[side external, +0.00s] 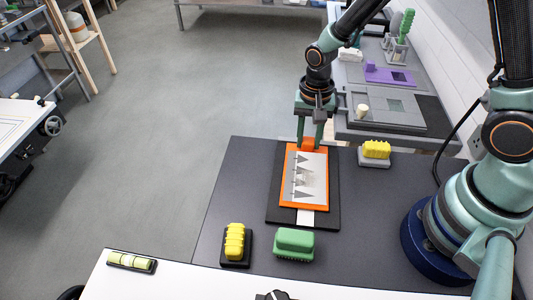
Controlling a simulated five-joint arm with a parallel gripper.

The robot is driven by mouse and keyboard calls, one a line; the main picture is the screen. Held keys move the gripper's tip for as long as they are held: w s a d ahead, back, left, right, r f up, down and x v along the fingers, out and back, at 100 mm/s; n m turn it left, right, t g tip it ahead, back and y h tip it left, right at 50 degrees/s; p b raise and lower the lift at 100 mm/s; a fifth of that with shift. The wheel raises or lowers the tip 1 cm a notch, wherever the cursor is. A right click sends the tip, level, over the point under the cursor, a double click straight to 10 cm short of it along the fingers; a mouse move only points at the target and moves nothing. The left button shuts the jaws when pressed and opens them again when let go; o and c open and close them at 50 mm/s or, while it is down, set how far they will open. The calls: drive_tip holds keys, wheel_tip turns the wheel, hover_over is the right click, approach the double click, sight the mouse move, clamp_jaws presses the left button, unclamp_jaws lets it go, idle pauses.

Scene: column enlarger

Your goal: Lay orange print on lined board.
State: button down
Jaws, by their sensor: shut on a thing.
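The orange print (291,190) is a flat orange-bordered rectangle with a grey picture of dark triangles. It lies over a black board (274,212) on the dark table, roughly in line with it. A white strip (305,217) of the board shows below the print's near edge; any other lines on the board are hidden under the print. My gripper (309,143) points down at the print's far edge and is shut on its orange tab. I cannot tell whether the print rests fully on the board or is held slightly above it.
A yellow block on a black base (235,242) and a green brush (294,243) stand near the front. A yellow block on a grey base (375,151) is right of the board. A grey bench (390,128) with a purple piece (388,74) is behind. The table's left part is clear.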

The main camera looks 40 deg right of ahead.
drive_tip(key=shift+f, duration=0.25)
drive_tip(key=shift+c, duration=2.3)
unclamp_jaws()
drive_tip(key=shift+r, duration=4)
drive_tip(key=shift+r, duration=0.15)
wheel_tip(320, 180, up, 12)
